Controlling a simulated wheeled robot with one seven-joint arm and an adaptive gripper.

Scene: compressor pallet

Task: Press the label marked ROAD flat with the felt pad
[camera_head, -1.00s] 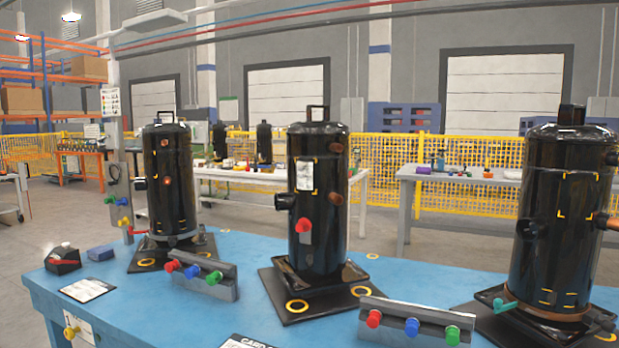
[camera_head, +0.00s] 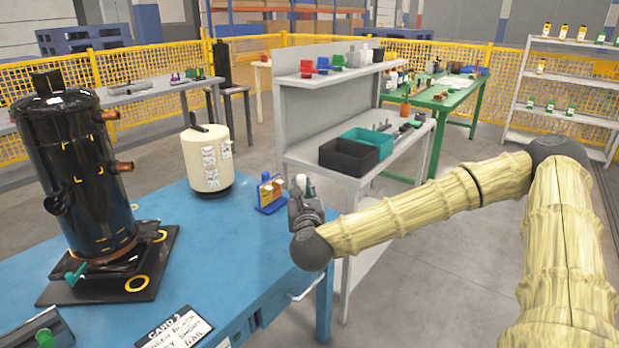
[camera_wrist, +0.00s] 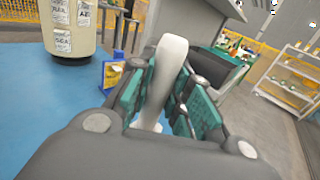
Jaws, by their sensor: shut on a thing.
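A cream tank (camera_head: 193,165) with a dark base stands at the far end of the blue table. It bears several white labels (camera_head: 209,156), seen larger in the wrist view (camera_wrist: 62,40). Their print is too small to say which reads ROAD. My gripper (camera_head: 304,192) is right of the tank, apart from it, over the table's right edge. In the wrist view its teal-padded fingers (camera_wrist: 163,92) are shut on a white, handle-like thing (camera_wrist: 166,65), held roughly upright. I cannot tell whether this is the felt pad's handle; no felt face shows.
A small blue stand with coloured cards (camera_head: 270,193) is between the tank and my gripper. A black compressor (camera_head: 80,180) stands left on the blue table (camera_head: 200,262). A grey bench (camera_head: 350,178) with black and teal bins is behind my gripper.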

